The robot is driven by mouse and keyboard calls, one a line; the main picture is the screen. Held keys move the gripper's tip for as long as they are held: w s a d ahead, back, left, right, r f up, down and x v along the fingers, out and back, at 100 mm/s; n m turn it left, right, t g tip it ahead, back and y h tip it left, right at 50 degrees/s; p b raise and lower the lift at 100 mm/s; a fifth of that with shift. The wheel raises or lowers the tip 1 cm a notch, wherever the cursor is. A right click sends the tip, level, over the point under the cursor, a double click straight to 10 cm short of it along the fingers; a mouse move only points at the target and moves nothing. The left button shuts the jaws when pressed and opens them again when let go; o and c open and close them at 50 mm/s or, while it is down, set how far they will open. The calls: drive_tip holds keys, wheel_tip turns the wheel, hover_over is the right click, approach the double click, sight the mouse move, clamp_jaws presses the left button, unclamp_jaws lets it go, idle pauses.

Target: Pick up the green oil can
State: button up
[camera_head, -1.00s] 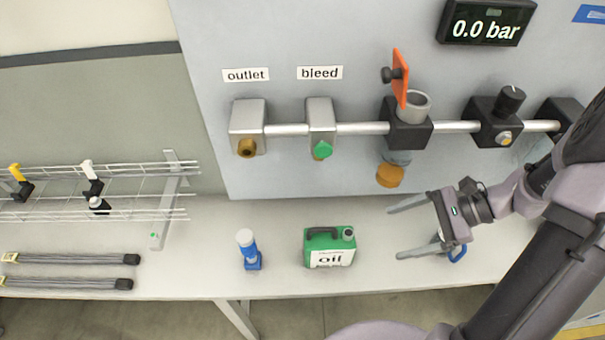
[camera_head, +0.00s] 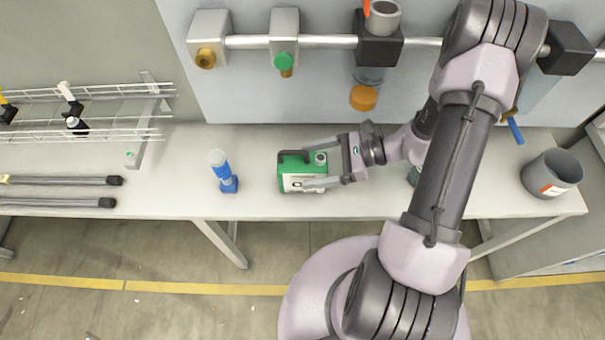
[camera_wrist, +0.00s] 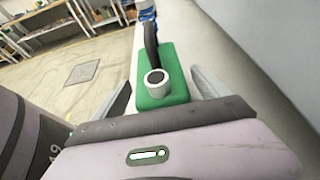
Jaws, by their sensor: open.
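The green oil can (camera_head: 290,172) stands on the bench, with a dark handle and a grey cap on top and a white label on its front. My gripper (camera_head: 305,165) is open, its two fingers reaching over the right part of the can, one on the back side and one on the front side. In the wrist view the can's green top (camera_wrist: 172,70) with its cap and handle lies between the two spread fingers. Gaps appear beside the can there, and the can's lower part is hidden.
A blue and white bottle (camera_head: 223,172) stands left of the can. A grey bin (camera_head: 551,174) is at the right.

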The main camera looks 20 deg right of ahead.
sight(302, 167)
drive_tip(key=x, duration=0.3)
clamp_jaws()
idle(0.3)
drive_tip(key=shift+r, duration=0.1)
